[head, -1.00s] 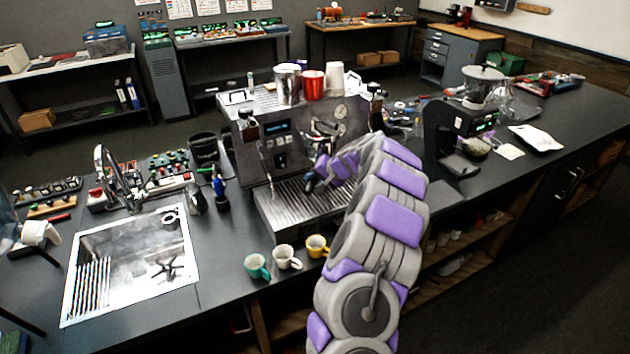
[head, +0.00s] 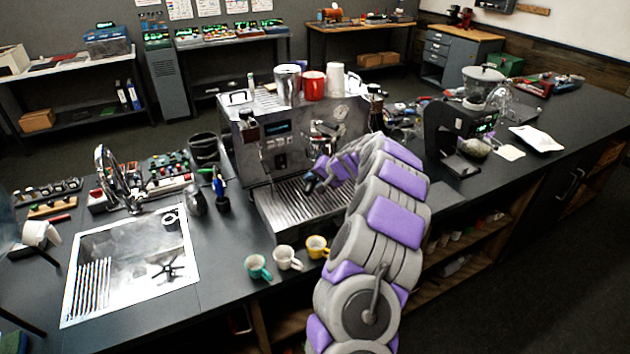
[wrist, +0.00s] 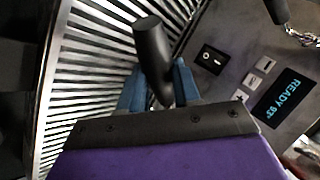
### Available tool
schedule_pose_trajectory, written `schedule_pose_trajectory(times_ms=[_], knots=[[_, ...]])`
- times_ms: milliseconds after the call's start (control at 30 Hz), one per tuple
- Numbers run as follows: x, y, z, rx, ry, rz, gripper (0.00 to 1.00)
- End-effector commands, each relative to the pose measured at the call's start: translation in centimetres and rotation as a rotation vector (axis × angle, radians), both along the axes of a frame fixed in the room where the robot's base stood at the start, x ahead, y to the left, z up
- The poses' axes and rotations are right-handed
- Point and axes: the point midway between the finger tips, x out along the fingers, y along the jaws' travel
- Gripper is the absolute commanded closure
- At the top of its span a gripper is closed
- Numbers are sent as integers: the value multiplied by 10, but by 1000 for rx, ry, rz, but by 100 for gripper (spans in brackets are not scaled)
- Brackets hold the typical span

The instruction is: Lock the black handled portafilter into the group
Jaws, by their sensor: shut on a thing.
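The espresso machine (head: 345,116) stands on the black counter, with its group (head: 325,129) at the front above a slatted drip tray (head: 308,207). My gripper (head: 312,181) is in front of the group, above the tray. In the wrist view my gripper's blue fingers (wrist: 158,90) are shut on the black handle (wrist: 152,48) of the portafilter. The handle stands out from between the fingers against the slatted tray. The portafilter's metal head is not visible in the wrist view, so I cannot tell whether it sits in the group.
The machine's panel (wrist: 240,75) reads "READY 93". Green, white and yellow cups (head: 288,258) stand before the tray. A grinder (head: 462,130) is to the right, and a sink (head: 130,262) is to the left. Metal, red and white vessels (head: 313,85) stand on the machine.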

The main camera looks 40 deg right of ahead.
Motion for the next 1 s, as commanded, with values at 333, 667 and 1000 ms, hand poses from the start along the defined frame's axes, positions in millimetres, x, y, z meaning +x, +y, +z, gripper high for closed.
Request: schedule_pose_trajectory(times_ms=[333,667,1000], knots=[[0,0,4,-1,-2,0,100],[0,-1,9,-1,-2,-1,100],[0,0,9,-1,-2,-1,100]])
